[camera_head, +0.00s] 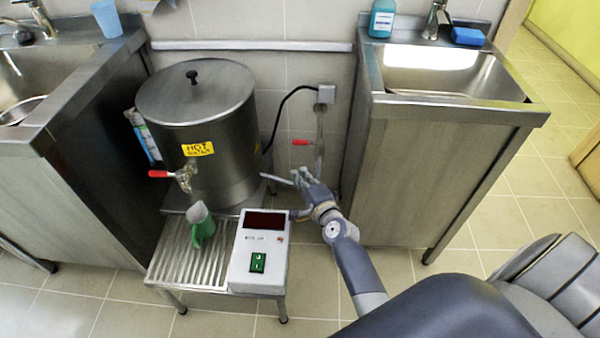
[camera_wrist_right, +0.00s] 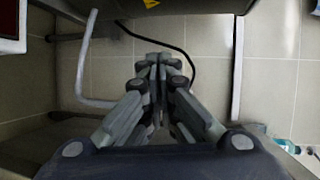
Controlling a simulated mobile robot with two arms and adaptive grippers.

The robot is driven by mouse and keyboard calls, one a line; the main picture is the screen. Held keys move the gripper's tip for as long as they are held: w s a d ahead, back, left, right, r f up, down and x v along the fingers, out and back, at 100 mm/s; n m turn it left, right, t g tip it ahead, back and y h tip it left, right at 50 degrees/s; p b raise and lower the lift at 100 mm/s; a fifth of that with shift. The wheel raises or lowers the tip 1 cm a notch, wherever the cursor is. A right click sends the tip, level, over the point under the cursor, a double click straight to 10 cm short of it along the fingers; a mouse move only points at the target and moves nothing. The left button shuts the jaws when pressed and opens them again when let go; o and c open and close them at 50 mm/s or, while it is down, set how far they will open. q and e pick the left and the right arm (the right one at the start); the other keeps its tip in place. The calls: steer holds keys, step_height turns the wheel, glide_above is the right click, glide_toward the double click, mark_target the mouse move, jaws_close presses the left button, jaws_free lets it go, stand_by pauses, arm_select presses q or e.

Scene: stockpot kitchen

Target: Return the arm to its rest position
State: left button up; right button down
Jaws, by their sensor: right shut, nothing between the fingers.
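My right gripper (camera_head: 302,180) is in the head view, between the stockpot stand and the right sink cabinet. Its arm comes in from the lower right. The fingers are shut with nothing between them, and they also show closed together in the right wrist view (camera_wrist_right: 157,72). The gripper is beside the control box (camera_head: 262,252), to its upper right, and in front of the tiled wall. My left gripper is not in view.
A steel hot water pot (camera_head: 210,130) with a red-handled tap (camera_head: 180,176) stands left. A green and grey object (camera_head: 202,228) is on the slatted tray (camera_head: 170,262). The right sink cabinet (camera_head: 425,180) is close. A black cable (camera_head: 290,100) runs to the wall. Open floor (camera_head: 540,190) lies right.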

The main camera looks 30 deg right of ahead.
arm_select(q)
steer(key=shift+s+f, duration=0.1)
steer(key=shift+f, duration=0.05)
arm_select(e)
steer(key=shift+s+a, duration=0.1)
steer(key=shift+s, duration=0.05)
steer(key=shift+a, duration=0.1)
